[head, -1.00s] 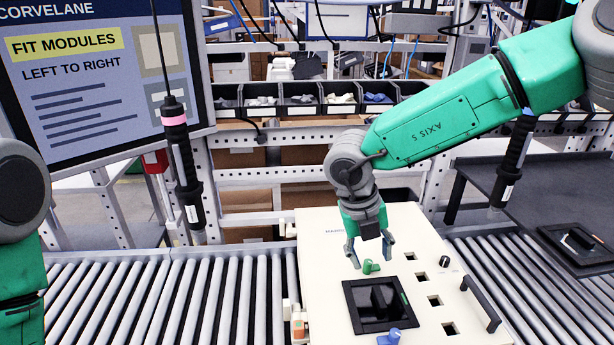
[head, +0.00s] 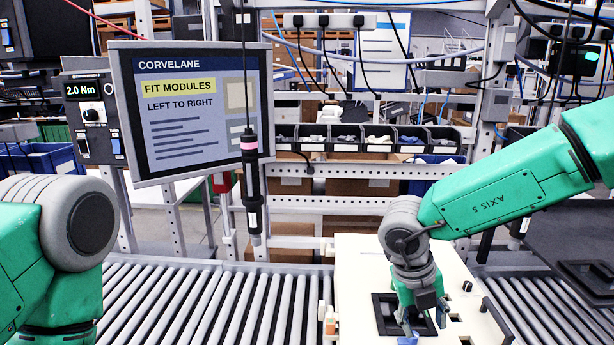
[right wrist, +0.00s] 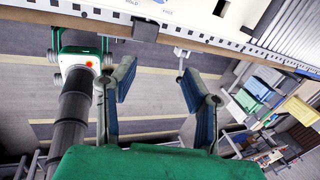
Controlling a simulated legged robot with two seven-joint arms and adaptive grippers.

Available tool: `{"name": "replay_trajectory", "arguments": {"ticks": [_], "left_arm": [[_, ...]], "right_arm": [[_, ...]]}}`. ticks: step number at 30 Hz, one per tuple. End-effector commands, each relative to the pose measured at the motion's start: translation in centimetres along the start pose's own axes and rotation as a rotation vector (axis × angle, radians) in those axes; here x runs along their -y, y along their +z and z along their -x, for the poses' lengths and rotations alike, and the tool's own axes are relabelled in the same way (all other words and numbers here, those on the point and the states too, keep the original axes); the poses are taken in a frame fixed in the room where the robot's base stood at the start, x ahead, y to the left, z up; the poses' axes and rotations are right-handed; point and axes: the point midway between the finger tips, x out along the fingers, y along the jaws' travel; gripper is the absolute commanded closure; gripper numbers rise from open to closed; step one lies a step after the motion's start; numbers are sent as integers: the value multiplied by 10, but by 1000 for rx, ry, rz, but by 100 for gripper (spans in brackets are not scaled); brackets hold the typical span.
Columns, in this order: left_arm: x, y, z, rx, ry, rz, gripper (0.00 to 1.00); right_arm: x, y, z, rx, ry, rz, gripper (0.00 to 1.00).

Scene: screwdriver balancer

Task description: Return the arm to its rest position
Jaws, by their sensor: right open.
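My right gripper (head: 424,318) hangs from the green right arm at the right of the head view. It appears in front of the white panel (head: 358,265) and overlaps the right part of its dark square recess (head: 385,318). In the right wrist view its two blue-grey fingers (right wrist: 158,88) are apart, with nothing between them and floor behind. A blue knob (head: 408,340) shows just below the gripper in the head view. My left arm shows at the left edge; its gripper is out of view.
A black screwdriver (head: 251,185) with a pink band hangs left of the panel. A roller conveyor (head: 200,305) runs across the front. A monitor (head: 195,115) stands behind it. A dark table (head: 570,235) is at the right. Small bins (head: 345,140) line the back.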

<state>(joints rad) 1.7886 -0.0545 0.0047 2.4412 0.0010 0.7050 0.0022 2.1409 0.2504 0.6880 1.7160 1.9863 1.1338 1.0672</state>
Motion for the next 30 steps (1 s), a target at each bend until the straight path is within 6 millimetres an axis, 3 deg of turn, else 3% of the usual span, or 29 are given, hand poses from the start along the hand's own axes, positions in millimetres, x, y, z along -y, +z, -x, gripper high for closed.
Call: {"name": "replay_trajectory", "arguments": {"ticks": [11,17,19,23,27,30], "left_arm": [[0,-1,0,-2,0,0,43],[0,0,0,-1,0,0,43],[0,0,0,-1,0,0,43],[0,0,0,-1,0,0,43],[0,0,0,-1,0,0,43],[0,0,0,-1,0,0,43]], "right_arm": [[21,-11,-69,95,-181,421,59],[31,-31,-118,143,-298,837,59],[32,-44,-141,156,-337,1053,59],[28,-85,-184,183,-376,1555,59],[18,-150,-219,221,-333,2095,59],[13,-199,-233,264,-261,2413,59]]}}
